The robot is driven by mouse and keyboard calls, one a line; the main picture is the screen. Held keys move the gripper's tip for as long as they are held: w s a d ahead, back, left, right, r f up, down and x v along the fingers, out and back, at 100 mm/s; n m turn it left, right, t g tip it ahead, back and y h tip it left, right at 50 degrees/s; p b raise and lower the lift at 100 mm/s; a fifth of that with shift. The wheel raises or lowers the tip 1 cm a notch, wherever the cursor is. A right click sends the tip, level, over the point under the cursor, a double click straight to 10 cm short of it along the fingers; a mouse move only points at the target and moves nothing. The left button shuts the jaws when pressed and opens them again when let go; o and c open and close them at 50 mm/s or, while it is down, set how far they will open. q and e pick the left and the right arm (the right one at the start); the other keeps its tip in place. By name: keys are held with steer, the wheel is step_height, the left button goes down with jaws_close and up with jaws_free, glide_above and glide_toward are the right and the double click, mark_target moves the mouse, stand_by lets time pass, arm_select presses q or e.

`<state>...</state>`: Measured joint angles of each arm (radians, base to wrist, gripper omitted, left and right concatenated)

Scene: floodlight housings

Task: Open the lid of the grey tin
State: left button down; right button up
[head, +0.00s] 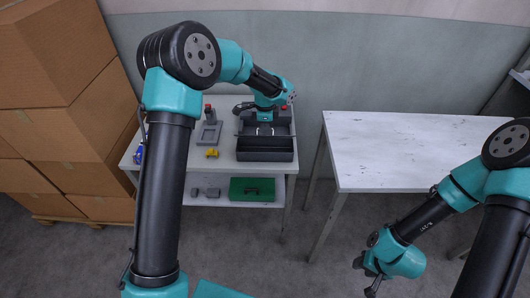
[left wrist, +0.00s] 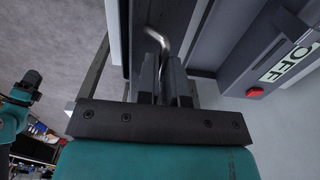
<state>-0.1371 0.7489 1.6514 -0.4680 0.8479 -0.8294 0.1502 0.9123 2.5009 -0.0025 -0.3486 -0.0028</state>
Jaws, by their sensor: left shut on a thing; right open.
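The grey tin (head: 265,156) is a dark grey box on the small white table, below my left gripper (head: 265,130) in the head view. The arm partly hides its back part, so I cannot tell how far its lid is open. In the left wrist view, my left gripper (left wrist: 163,72) is shut on a bent metal handle (left wrist: 158,37). The handle runs beside a dark grey surface; where it joins is hidden. My right gripper (head: 371,277) is open and empty, low at the right, away from the tables.
A grey fixture (head: 208,134) and a yellow object (head: 212,153) stand left of the tin. A green box (head: 252,190) lies on the lower shelf. A grey housing marked OFF (left wrist: 285,65) with a red button (left wrist: 255,92) is close by. The right table (head: 420,145) is bare.

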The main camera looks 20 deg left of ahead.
arm_select(q)
steer(key=shift+w+a+r, duration=0.15)
steer(key=shift+w, duration=0.3)
steer(key=shift+w+a+r, duration=0.1)
steer(key=shift+w, duration=0.35)
stand_by(0.7)
steer(key=shift+w+a, duration=0.3)
steer(key=shift+w, duration=0.65)
stand_by(0.8)
steer(key=shift+w+a+f, duration=0.15)
steer(key=shift+w, duration=0.45)
steer(key=shift+w+a+f, duration=0.1)
steer(key=shift+w+a, duration=0.05)
steer(key=shift+w, duration=0.4)
stand_by(0.7)
steer(key=shift+w+a+f, duration=0.15)
steer(key=shift+w+f, duration=0.2)
steer(key=shift+w, duration=0.2)
stand_by(0.3)
steer(key=c, duration=1.5)
jaws_free()
steer(key=shift+r, duration=0.15)
steer(key=shift+r, duration=3.9)
